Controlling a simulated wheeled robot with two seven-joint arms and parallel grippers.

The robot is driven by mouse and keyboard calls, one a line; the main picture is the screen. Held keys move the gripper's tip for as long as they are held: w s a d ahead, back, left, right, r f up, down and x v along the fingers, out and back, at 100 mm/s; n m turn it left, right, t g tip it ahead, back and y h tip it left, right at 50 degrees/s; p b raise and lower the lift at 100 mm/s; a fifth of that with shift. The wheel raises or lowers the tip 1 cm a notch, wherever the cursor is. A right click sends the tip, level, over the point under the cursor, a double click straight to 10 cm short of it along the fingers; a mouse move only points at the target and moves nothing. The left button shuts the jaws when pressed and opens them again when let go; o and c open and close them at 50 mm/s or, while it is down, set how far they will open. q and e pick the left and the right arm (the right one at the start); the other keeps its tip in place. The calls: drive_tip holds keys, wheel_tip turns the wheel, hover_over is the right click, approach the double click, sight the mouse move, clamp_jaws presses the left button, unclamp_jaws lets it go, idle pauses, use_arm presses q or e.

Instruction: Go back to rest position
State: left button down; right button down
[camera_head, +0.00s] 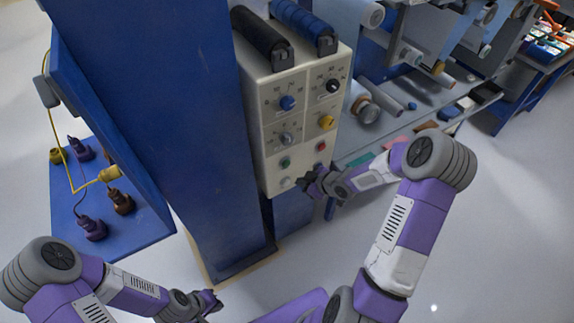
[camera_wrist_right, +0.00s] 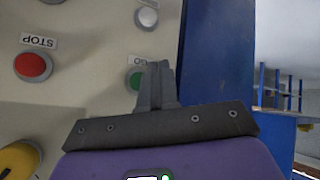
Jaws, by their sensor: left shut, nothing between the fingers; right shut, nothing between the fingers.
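My right gripper (camera_head: 309,179) is shut and empty in front of the lower part of the beige control panel (camera_head: 272,125). In the right wrist view its closed fingers (camera_wrist_right: 157,68) point at the panel and partly cover the green button (camera_wrist_right: 135,79) marked GO. I cannot tell whether they touch it. The white button (camera_wrist_right: 147,17) and the red STOP button (camera_wrist_right: 33,67) also show there. My left gripper (camera_head: 213,299) is shut and empty, low at the bottom of the head view, in front of the blue column's foot.
The blue column (camera_head: 150,100) carries the panel. A blue board (camera_head: 150,228) with plugs and a yellow cable stands at the left. A machine with film rollers (camera_head: 370,105) and a grey shelf lies behind my right arm. The pale floor is open at lower right.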

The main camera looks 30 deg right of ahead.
idle(0.8)
drive_tip(key=s+a+f+m+g+y, duration=0.1)
drive_tip(key=s+a+f+m+g, duration=0.2)
drive_tip(key=a, duration=0.5)
drive_tip(key=s+a+f+m+g+y, duration=0.1)
drive_tip(key=s+a+f+m, duration=0.2)
drive_tip(key=s+a+f, duration=0.3)
drive_tip(key=s+a+f+m+g, duration=0.2)
drive_tip(key=s+a, duration=0.1)
drive_tip(key=s, duration=0.2)
drive_tip(key=s+a+f+m+g+h, duration=0.1)
drive_tip(key=s+a+f+m+g, duration=0.1)
drive_tip(key=s, duration=0.4)
drive_tip(key=shift+s+a+f+m, duration=0.25)
drive_tip(key=shift+a+m, duration=0.35)
drive_tip(key=shift+a, duration=0.2)
drive_tip(key=shift+w, duration=0.1)
idle(2.2)
